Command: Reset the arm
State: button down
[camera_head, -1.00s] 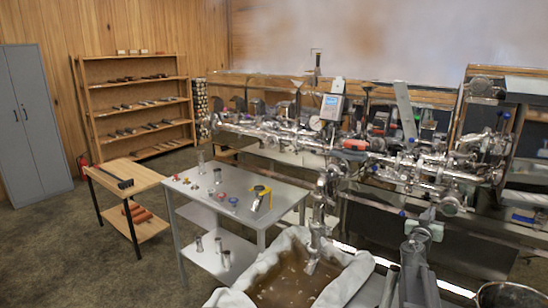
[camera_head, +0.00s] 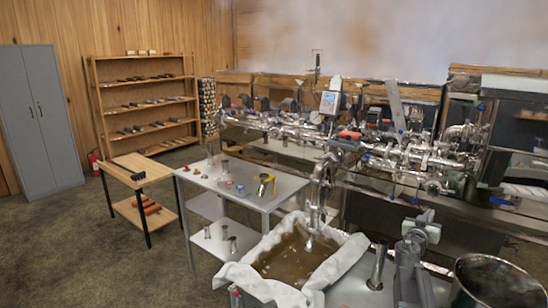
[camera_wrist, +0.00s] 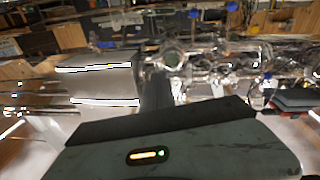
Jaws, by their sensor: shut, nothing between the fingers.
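My gripper (camera_wrist: 155,88) shows in the wrist view as a narrow dark shape beyond its grey housing (camera_wrist: 185,150), which carries a small lit indicator. It is shut with nothing in it. In the head view a grey upright part that looks like my arm (camera_head: 410,265) stands at the lower right, with a pale green-grey piece at its top. The fingertips cannot be made out there. Shiny pipework fills the wrist view beyond the gripper, apart from it as far as I can tell.
A cloth-lined pan (camera_head: 345,258) of brown liquid sits front centre. A steel pot (camera_head: 490,290) stands at the lower right. A metal side table (camera_head: 215,185) holds small parts. The evaporator pipework (camera_head: 420,165) spans the back right. Open floor (camera_head: 110,265) lies at left.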

jog(key=s+a+f+g+y, duration=0.2)
jog(key=s+a+f+g, duration=0.2)
jog(key=s+a+f, duration=0.35)
jog(key=s+a+f+g+y, duration=0.3)
jog(key=s+a+f+g, duration=0.15)
jog(key=a+f, duration=0.45)
jog(key=s+a+f+n+g+y+b, duration=0.15)
jog(key=s+a+f+n+y, duration=0.3)
jog(key=a, duration=0.55)
jog(key=s+a+f+n+g+y+p, duration=0.1)
jog(key=s+a+f+n+g+y, duration=0.3)
jog(key=a, duration=0.6)
jog(key=s+f+m+h+b, duration=0.1)
jog(key=s+f+m+b, duration=0.15)
jog(key=f+b, duration=0.8)
notch_tip(320, 180, up, 15)
jog(key=p, duration=1.5)
jog(key=shift+s+a+f+n, duration=0.15)
jog(key=shift+s+a+n, duration=0.05)
jog(key=shift+s+n, duration=0.2)
